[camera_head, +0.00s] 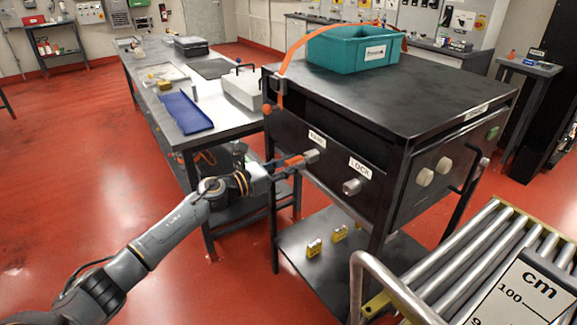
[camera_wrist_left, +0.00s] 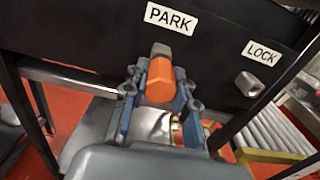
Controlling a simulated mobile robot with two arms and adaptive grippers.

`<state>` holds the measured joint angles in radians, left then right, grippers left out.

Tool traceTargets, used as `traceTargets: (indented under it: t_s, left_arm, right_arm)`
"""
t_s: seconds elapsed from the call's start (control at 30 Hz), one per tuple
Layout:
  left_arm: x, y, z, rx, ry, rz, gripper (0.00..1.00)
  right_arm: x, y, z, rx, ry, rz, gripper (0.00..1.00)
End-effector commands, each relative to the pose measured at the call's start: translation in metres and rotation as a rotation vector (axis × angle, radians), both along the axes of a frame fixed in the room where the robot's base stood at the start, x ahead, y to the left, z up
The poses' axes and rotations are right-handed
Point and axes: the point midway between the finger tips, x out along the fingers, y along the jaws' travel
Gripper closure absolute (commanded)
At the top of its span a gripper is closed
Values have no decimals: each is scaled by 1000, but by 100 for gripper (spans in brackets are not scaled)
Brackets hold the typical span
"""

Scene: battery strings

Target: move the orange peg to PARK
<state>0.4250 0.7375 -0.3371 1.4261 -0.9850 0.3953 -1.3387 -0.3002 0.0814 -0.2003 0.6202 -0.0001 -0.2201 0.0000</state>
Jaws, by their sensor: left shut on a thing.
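The orange peg (camera_head: 293,161) is between the fingers of my left gripper (camera_head: 285,165), which is shut on it. In the left wrist view the orange peg (camera_wrist_left: 160,82) lies between the blue-padded fingers of the left gripper (camera_wrist_left: 158,92). Its far end meets the grey PARK socket (camera_head: 312,156) under the PARK label (camera_head: 317,139). The PARK socket also shows in the left wrist view (camera_wrist_left: 161,50). I cannot tell how deep the peg sits in it. The LOCK socket (camera_head: 352,187), under the LOCK label (camera_head: 360,167), holds no orange peg. My right gripper is not in view.
The sockets are on the front of a black cabinet (camera_head: 430,90). A teal bin (camera_head: 345,52) with an orange strap stands on top. Yellow blocks (camera_head: 314,248) sit on the lower shelf. A roller conveyor (camera_head: 480,255) is at right, a long workbench (camera_head: 150,95) at left.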

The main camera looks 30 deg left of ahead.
Motion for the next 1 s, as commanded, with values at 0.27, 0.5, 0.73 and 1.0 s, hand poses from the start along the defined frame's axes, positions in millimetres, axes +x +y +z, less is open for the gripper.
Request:
traceTargets:
  t_s: [0.27, 0.5, 0.73, 1.0]
  left_arm:
    - [6, -3, 1, 1, -3, 0, 100]
    - [11, -7, 0, 1, -1, 0, 100]
    - [13, -7, 0, 0, -1, 0, 46]
    - [12, -7, 0, 1, 0, 0, 46]
  right_arm:
    - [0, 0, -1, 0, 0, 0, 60]
    - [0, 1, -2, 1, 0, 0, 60]
    - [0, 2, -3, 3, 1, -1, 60]
    - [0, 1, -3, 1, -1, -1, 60]
